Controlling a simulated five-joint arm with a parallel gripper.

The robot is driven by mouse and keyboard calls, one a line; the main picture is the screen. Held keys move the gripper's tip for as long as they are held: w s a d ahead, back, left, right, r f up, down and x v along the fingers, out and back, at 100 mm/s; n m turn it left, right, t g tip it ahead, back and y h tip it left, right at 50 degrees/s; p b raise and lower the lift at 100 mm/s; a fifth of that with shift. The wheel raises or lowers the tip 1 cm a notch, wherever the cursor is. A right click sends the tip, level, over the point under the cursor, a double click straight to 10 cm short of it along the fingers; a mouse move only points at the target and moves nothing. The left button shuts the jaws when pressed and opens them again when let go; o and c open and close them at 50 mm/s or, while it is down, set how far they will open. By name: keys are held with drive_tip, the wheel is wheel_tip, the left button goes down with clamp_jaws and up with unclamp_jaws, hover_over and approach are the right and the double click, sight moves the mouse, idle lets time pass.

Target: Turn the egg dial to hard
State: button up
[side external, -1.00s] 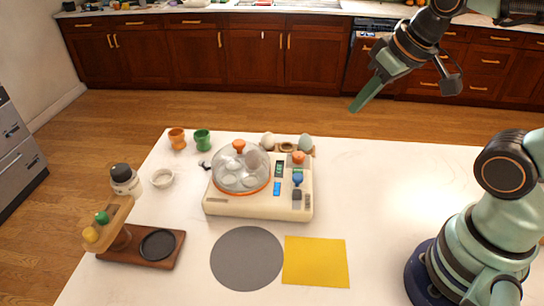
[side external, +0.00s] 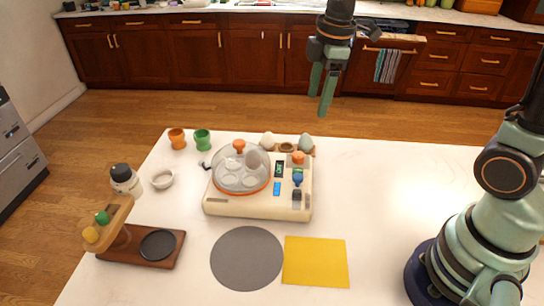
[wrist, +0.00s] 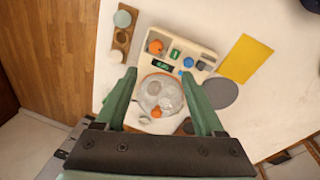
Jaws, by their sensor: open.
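A cream egg cooker (side external: 235,207) stands on the white table under a clear dome lid with an orange knob (side external: 239,146). On the right of its top are an orange dial (side external: 298,158), a blue knob (side external: 298,178), a dark display with green characters (side external: 279,169) and a blue switch (side external: 277,188). I cannot tell which control is the egg dial or read its marks. The wrist view also shows the orange dial (wrist: 155,46) and blue knob (wrist: 188,62). My gripper (side external: 321,103) is open and empty, high above the table, its fingers pointing down, apart from the cooker.
Two eggs (side external: 267,140) sit in a wooden holder behind the cooker. Orange and green cups (side external: 202,140) and a white bowl (side external: 162,178) stand left. A wooden stand (side external: 150,250) is front left. A grey disc (side external: 246,258) and yellow mat (side external: 316,262) lie in front.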

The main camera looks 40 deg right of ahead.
sight(299, 155)
drive_tip(key=w+f+n, duration=0.1)
drive_tip(key=f+n, duration=0.1)
drive_tip(key=f, duration=0.3)
drive_tip(key=w+f+n+g, duration=0.1)
drive_tip(key=f+n, duration=0.1)
drive_tip(key=f, duration=0.4)
drive_tip(key=w+f+n, duration=0.1)
drive_tip(key=w+f, duration=0.1)
drive_tip(key=f, duration=0.4)
drive_tip(key=shift+a+n+g, duration=0.15)
drive_tip(key=shift+n+g, duration=0.25)
clamp_jaws()
